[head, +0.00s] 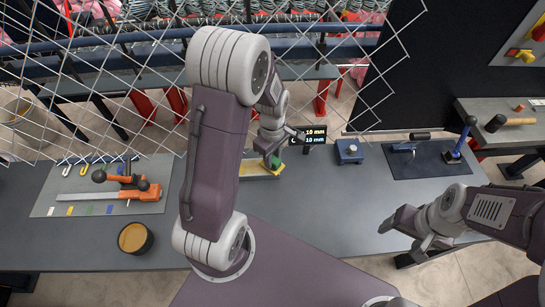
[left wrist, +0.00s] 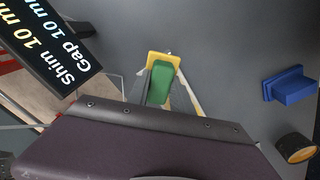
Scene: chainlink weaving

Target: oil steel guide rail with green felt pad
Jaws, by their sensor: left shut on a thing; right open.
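My left gripper (head: 272,155) reaches down over the bench and is shut on the green felt pad (head: 275,162). The pad also shows in the left wrist view (left wrist: 160,84), lying along a yellow-edged piece. A short pale, yellow-topped piece (head: 254,169), which looks like the guide rail, lies on the bench beneath and beside the pad. I cannot tell whether pad and rail touch. My left forearm hides part of that area. My right gripper (head: 397,222) is open and empty over the right front of the bench.
A display (head: 314,134) and blue block (head: 349,151) stand right of the rail. A round amber-topped tin (head: 135,238) and a board with an orange clamp tool (head: 130,188) are at left. Chain-link mesh (head: 110,90) hangs behind. The bench's right middle is clear.

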